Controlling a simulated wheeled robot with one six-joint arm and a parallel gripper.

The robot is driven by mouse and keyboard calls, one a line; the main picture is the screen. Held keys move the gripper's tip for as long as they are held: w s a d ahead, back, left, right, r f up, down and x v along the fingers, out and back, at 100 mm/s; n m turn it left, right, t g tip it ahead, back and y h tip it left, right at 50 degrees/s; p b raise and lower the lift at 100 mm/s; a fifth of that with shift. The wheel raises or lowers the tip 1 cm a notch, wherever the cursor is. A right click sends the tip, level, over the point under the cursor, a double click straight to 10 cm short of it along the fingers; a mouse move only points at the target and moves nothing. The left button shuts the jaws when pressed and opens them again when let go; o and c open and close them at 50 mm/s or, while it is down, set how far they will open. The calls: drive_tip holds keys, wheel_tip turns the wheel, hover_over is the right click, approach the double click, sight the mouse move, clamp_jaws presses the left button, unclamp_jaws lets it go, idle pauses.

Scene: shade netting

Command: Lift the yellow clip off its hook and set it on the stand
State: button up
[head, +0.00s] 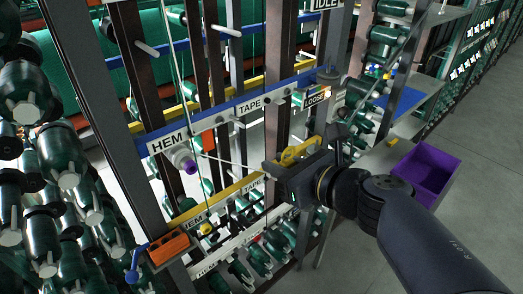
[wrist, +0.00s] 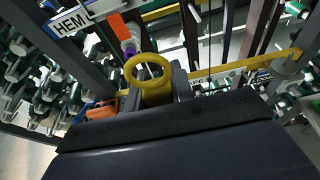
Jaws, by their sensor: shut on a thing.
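The yellow clip (head: 298,152) has a round ring and sits at my gripper (head: 280,166) in the head view, in front of the rack. In the wrist view the ring of the clip (wrist: 148,71) stands up between the two dark fingers of my gripper (wrist: 158,92). The fingers are shut on the clip's lower part, which they partly hide. No hook shows through the ring in the wrist view. I cannot tell for sure which part is the stand; a grey frame with a blue shelf (head: 408,101) stands to the right.
The rack has blue rails labelled HEM (head: 168,142), TAPE and LOOSE. Green spools (head: 40,100) crowd the left side. An orange block (head: 168,247) is at lower left. Grey floor is clear farther right.

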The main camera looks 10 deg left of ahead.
drive_tip(key=shift+s+d, duration=0.6)
drive_tip(key=shift+d, duration=0.15)
drive_tip(key=shift+d+r+p, duration=0.1)
drive_tip(key=shift+r+p, duration=0.25)
drive_tip(key=shift+r, duration=0.15)
drive_tip(key=shift+s, duration=0.1)
drive_tip(key=s+d, duration=0.5)
drive_tip(key=d, duration=0.1)
drive_tip(key=shift+p, duration=0.35)
idle(0.4)
